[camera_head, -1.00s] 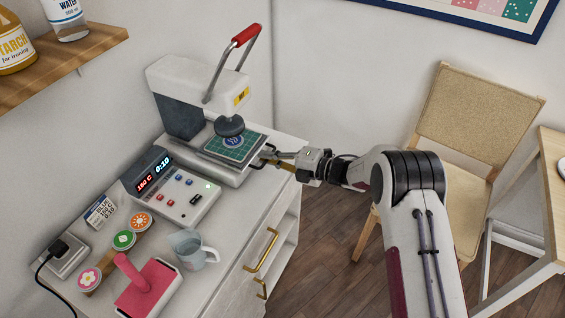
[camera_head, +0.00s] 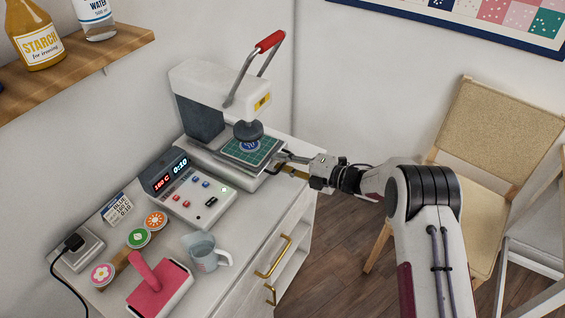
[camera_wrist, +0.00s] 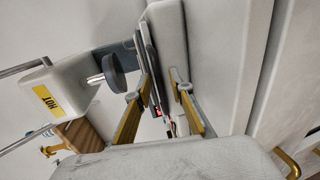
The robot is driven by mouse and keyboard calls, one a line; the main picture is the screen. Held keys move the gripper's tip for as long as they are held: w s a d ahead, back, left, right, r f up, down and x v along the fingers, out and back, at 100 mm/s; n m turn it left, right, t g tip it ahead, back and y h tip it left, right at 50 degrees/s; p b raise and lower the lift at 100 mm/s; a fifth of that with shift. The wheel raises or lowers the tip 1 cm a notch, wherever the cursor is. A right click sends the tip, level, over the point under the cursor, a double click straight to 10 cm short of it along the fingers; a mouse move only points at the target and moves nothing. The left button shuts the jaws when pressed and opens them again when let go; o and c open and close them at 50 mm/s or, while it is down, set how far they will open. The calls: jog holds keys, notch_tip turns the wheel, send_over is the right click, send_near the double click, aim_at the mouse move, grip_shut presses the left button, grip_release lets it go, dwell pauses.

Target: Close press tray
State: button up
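The press tray (camera_head: 262,163) is a flat plate on the heat press, bearing a green gridded mat (camera_head: 268,152) with a round blue patch (camera_head: 249,146). The tray sits partly under the round dark press head (camera_head: 247,131), which is raised; the patch is partly hidden by it. My gripper (camera_head: 285,160) is at the tray's front edge. In the wrist view my gripper (camera_wrist: 161,80) has its two yellow-padded fingers apart, with the tray (camera_wrist: 151,60) seen nearly edge-on by the left finger. I cannot tell whether the fingers touch it.
The press (camera_head: 215,85) has a raised red-gripped lever (camera_head: 269,42). On the cabinet top are a control box (camera_head: 215,203), a cup (camera_head: 205,254), a pink tool (camera_head: 160,290) and several round patches (camera_head: 138,238). A chair (camera_head: 490,140) stands at the right.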

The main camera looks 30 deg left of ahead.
jog(key=shift+d, duration=0.1)
jog(key=v, duration=1.1)
jog(key=shift+d+r, duration=0.15)
jog(key=shift+d, duration=0.2)
dwell(0.4)
